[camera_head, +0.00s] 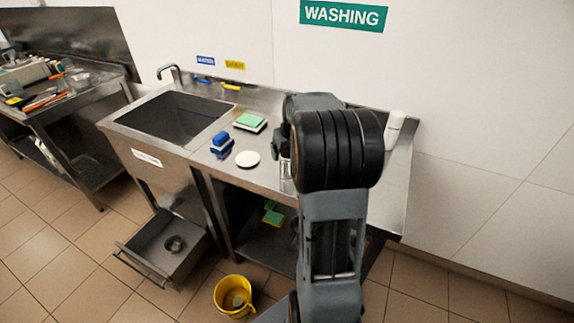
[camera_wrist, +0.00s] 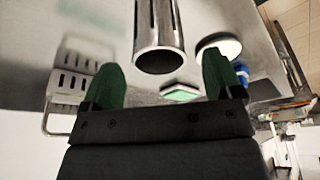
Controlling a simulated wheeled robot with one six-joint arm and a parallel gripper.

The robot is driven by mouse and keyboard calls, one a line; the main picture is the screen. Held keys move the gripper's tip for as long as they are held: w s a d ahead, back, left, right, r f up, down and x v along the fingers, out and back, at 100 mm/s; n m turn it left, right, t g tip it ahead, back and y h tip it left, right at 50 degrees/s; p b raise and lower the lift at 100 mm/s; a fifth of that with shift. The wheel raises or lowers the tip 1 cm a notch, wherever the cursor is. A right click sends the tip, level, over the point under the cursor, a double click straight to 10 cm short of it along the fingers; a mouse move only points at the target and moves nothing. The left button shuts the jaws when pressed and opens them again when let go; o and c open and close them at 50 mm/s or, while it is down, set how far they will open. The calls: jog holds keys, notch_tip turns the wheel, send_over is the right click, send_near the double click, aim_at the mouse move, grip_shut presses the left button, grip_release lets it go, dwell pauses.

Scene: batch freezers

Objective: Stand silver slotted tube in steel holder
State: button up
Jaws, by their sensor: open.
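The silver slotted tube (camera_wrist: 157,25) shows in the wrist view, its round open end facing me and its far part cut off by the top edge. It lies between the lines of my gripper's (camera_wrist: 161,84) two green fingers, beyond the tips, which are apart and empty. In the head view the tube (camera_head: 286,175) stands on the counter, partly behind my arm. A slotted steel box (camera_wrist: 70,84), which looks like the steel holder, is left of the fingers in the wrist view. My arm seems to hide it in the head view.
A white disc (camera_head: 247,158), a blue brush (camera_head: 221,142) and a green-topped sponge (camera_head: 250,121) are on the counter left of the tube. The sink (camera_head: 172,121) is further left. A white bottle (camera_head: 394,128) stands at the back right. A yellow bucket (camera_head: 234,296) is on the floor.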

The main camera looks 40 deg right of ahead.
jog(key=shift+p+x, duration=0.4)
jog(key=shift+x, duration=2.25)
jog(key=shift+s, duration=0.1)
jog(key=shift+c, duration=0.2)
jog(key=c, duration=1.1)
jog(key=shift+r, duration=0.1)
